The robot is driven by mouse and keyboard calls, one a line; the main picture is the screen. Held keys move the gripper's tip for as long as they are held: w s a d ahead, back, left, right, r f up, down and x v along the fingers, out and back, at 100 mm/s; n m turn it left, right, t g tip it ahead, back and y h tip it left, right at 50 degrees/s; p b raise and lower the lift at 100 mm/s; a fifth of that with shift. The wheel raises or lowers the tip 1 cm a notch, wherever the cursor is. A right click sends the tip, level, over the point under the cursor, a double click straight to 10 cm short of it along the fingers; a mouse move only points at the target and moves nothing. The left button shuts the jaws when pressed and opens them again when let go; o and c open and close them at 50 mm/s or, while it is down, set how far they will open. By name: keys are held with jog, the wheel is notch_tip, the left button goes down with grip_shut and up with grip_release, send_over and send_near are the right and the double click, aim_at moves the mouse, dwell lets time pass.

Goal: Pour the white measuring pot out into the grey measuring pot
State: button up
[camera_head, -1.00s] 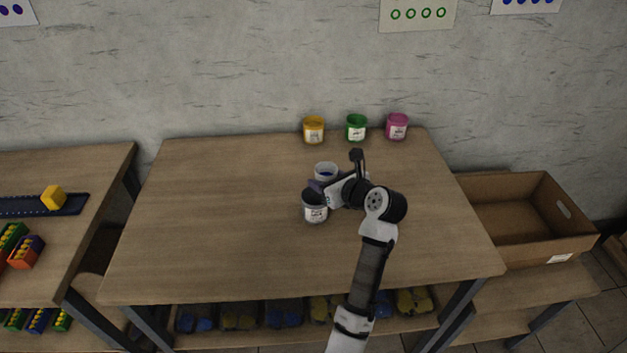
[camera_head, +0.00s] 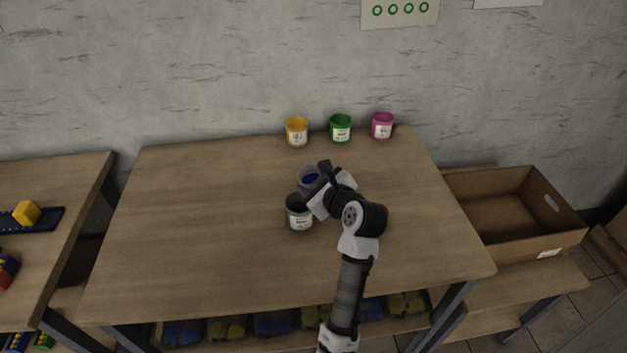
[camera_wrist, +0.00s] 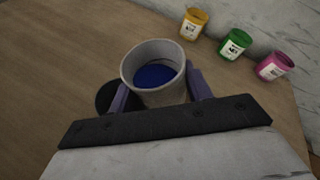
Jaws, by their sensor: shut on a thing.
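The white measuring pot (camera_head: 307,172), pale with blue content inside, is held between my gripper's purple fingers near the middle of the table. In the wrist view the white pot (camera_wrist: 137,61) stands between the fingers with its mouth and the blue showing. My gripper (camera_wrist: 158,92) is shut on its sides. The grey measuring pot (camera_head: 299,218), with a dark top and a white label, stands on the table just in front of it. In the wrist view, a dark round shape to the left is partly hidden by a finger. I cannot tell how far the held pot is tilted.
Yellow (camera_head: 296,132), green (camera_head: 340,128) and pink (camera_head: 382,125) labelled pots stand along the back edge of the table (camera_head: 190,225). The table's left side is clear. An open cardboard box (camera_head: 540,245) stands at the right.

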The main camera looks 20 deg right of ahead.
jog(key=shift+r, duration=0.1)
jog(key=shift+d+n, duration=0.1)
jog(key=shift+n, duration=0.2)
jog(key=shift+n+h, duration=0.3)
jog(key=shift+h, duration=0.1)
jog(key=shift+w, duration=0.1)
jog(key=shift+d+n, duration=0.1)
jog(key=shift+n, duration=0.2)
jog(key=shift+r+n+t, duration=0.1)
jog(key=shift+n+t, duration=0.2)
jog(key=shift+n+t+h+b, duration=0.3)
jog(key=shift+n+h+b, duration=0.25)
jog(key=shift+n, duration=0.25)
dwell(0.6)
